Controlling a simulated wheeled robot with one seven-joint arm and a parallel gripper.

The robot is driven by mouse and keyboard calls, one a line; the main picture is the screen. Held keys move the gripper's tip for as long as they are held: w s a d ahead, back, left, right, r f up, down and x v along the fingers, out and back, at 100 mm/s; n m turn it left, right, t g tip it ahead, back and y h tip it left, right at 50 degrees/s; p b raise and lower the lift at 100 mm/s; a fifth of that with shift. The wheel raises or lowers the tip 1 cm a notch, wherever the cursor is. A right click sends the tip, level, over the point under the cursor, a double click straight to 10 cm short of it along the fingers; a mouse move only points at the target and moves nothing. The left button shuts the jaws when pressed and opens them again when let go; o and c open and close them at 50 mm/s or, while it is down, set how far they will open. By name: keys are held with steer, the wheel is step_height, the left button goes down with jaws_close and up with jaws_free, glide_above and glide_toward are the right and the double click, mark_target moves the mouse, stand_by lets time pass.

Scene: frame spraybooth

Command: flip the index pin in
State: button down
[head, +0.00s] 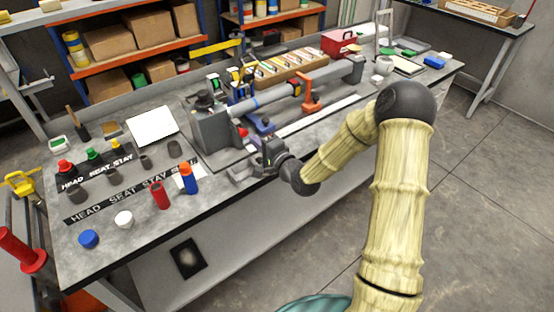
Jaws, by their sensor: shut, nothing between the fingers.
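A grey block-like fixture (212,133) stands on the workbench (105,250) and carries a long blue-grey tube (270,97) lying lengthwise. A small red part (243,132) shows at the right side of the block, close to my gripper. I cannot tell for sure whether it is the index pin, as it is small and partly crowded by other parts. My gripper (236,174) is low over the front edge of the bench, to the right of and in front of the block. It is shut and empty. I cannot tell whether it touches the fixture.
An orange support (310,96) and a grey end block (352,69) stand farther along the tube. Red (160,195) and blue (188,178) bottles stand left of my gripper.

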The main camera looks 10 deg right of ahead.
steer(key=b+v, duration=0.1)
steer(key=v, duration=1)
steer(key=shift+s+r, duration=0.1)
steer(key=shift+s, duration=0.1)
steer(key=s+d+r+n+g+h+p, duration=0.2)
steer(key=s+n+g+h, duration=0.1)
steer(key=s, duration=0.3)
steer(key=s+d+r+n+g+h+p, duration=0.2)
steer(key=s+n+g+h+p, duration=0.1)
steer(key=s+n+g, duration=0.1)
steer(key=s+d+r+n+g+h+p, duration=0.2)
steer(key=s+r+n+g+h, duration=0.1)
steer(key=s, duration=0.5)
steer(key=shift+s+d+n+g+p, duration=0.25)
steer(key=shift+s+n+g+p, duration=0.15)
steer(key=shift+n+g, duration=0.6)
